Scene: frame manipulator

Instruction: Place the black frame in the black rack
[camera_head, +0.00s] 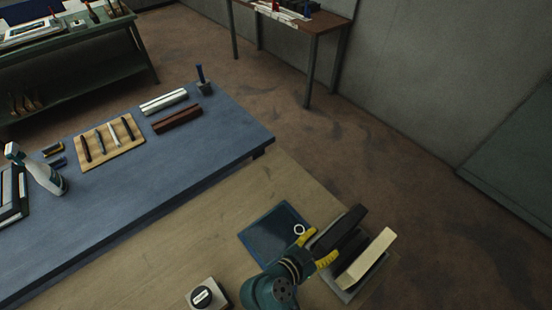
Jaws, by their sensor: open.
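My gripper (318,247), with yellow fingers, is open at the lower right, above the wooden table. A dark upright panel (340,230) and a cream upright panel (368,258) stand beside it on a grey base (347,296). Part of this holder is hidden by my arm, and I cannot tell whether the fingers touch the dark panel. A dark flat square with a blue edge (268,234) lies just left of the gripper. A black-edged frame (22,208) lies at the far left on the blue table, cut off by the picture edge. I cannot tell which piece is the black rack.
The blue table (130,205) holds a spray bottle (38,170), a wooden board with dark sticks (110,142), a white bar (164,101), a dark red bar (177,119) and a pen cup (204,86). A small box (207,296) sits by my arm. The blue table's middle is clear.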

